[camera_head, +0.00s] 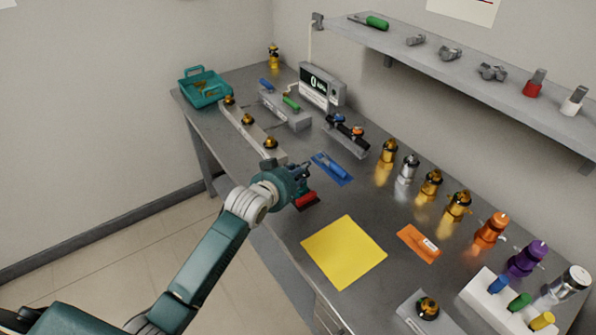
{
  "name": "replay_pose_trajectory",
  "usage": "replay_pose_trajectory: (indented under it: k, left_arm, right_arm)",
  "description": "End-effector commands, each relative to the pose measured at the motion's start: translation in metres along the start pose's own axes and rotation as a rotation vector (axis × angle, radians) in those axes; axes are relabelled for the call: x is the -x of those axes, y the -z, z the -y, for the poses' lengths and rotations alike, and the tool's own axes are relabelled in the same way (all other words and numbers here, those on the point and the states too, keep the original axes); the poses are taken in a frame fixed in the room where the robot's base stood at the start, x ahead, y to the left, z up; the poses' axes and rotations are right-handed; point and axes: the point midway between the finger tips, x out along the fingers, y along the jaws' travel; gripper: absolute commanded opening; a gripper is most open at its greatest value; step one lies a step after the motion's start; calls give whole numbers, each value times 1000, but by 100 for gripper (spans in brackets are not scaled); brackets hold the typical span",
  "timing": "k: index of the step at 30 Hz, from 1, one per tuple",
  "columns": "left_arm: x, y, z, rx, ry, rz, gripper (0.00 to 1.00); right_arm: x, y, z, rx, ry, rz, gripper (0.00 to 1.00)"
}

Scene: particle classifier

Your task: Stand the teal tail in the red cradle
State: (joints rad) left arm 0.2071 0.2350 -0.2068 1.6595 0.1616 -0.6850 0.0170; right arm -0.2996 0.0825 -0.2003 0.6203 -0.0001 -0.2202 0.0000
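My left gripper (306,172) hangs over the front part of the bench, its dark fingers pointing to the right. The fingers are small here, and I cannot tell whether they are open or shut on something. A red piece (306,199), perhaps the red cradle, lies just below the gripper on a dark mat, partly hidden by it. I cannot pick out a teal tail; the gripper's own body is teal too. My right gripper is not in view.
A blue tool on a blue mat (341,179) lies just right of the gripper. A yellow mat (344,276) lies bare at the front. Several metallic bottles line the wall side. A teal tray (204,92) stands at the far left end. A shelf (470,85) overhangs the back.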

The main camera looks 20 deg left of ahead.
Motion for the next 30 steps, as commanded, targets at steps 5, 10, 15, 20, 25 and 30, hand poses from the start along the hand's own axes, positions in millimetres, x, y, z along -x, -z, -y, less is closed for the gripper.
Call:
replay_pose_trajectory:
  k: [5, 10, 15, 20, 25, 30]
  left_arm:
    - [0, 3, 0, 0, 1, -7, 0]
    - [-1, -2, 0, 0, 0, 0, 47]
    - [-1, -3, 0, 1, 0, 1, 52]
    - [-1, -1, 0, 0, 0, 0, 52]
    - [14, -1, 0, 0, 0, 1, 52]
    - [50, -1, 0, 0, 0, -1, 52]
  right_arm:
    - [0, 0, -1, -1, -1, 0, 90]
    - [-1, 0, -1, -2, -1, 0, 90]
    - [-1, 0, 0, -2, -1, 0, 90]
    - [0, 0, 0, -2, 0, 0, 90]
    - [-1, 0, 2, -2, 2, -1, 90]
    - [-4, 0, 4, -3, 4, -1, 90]
